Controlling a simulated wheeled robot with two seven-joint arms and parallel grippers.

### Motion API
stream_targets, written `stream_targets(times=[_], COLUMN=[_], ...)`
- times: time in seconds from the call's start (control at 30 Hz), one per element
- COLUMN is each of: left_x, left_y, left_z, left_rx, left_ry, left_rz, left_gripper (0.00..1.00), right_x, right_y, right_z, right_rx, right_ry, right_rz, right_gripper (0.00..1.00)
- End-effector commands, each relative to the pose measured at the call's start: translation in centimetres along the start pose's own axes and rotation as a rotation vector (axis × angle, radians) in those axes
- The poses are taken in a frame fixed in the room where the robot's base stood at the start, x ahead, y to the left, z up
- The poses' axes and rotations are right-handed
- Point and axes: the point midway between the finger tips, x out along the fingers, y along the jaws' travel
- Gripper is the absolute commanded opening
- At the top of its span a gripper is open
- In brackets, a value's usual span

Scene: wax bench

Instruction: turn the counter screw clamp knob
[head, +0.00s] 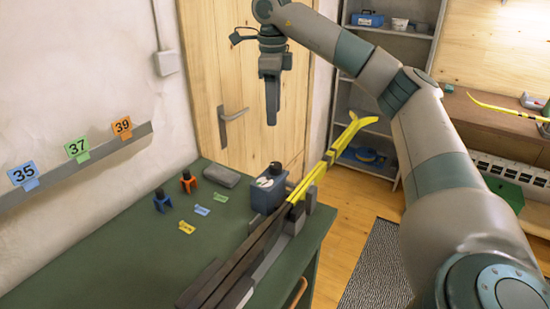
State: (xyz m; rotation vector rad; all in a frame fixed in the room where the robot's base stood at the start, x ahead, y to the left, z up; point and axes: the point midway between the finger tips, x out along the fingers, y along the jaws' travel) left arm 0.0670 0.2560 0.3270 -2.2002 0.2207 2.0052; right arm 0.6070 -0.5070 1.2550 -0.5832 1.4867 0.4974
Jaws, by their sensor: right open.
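My right gripper (271,115) hangs pointing down in front of the wooden door, above the far end of the green bench (110,272). Its fingers line up in this view, and it touches nothing. Below it, a dark blue box-shaped device (267,190) with a black knob on top (275,167) stands beside the skis. Two small clamp-like pieces with dark tops, one orange (188,182) and one blue (161,200), stand farther left on the bench. I cannot tell which of these is the screw clamp knob. My left gripper is out of view.
Dark skis with yellow tips (330,158) lie along the bench's right side and stick out past its far end. A grey block (221,177) and small tags (187,227) lie on the bench. A numbered wall rail (75,165) is at left. The bench's left front is clear.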

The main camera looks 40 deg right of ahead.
Motion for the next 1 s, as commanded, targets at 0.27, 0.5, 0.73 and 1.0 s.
stream_targets(times=[0.27,0.5,0.73,1.0], left_x=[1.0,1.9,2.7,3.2], left_y=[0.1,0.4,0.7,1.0], left_z=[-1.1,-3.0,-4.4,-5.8], left_rx=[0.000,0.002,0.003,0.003], left_ry=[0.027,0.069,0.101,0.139], left_rz=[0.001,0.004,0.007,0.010], left_gripper=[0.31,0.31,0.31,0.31], right_x=[0.3,0.5,0.4,0.1], right_y=[-0.2,-0.5,-0.9,-1.3], right_z=[0.4,0.8,1.0,1.1], right_rx=[-0.300,-0.681,-1.054,-1.411], right_ry=[0.010,0.015,0.012,0.002], right_rz=[0.017,0.040,0.062,0.082], right_gripper=[0.50,0.50,0.50,0.50])
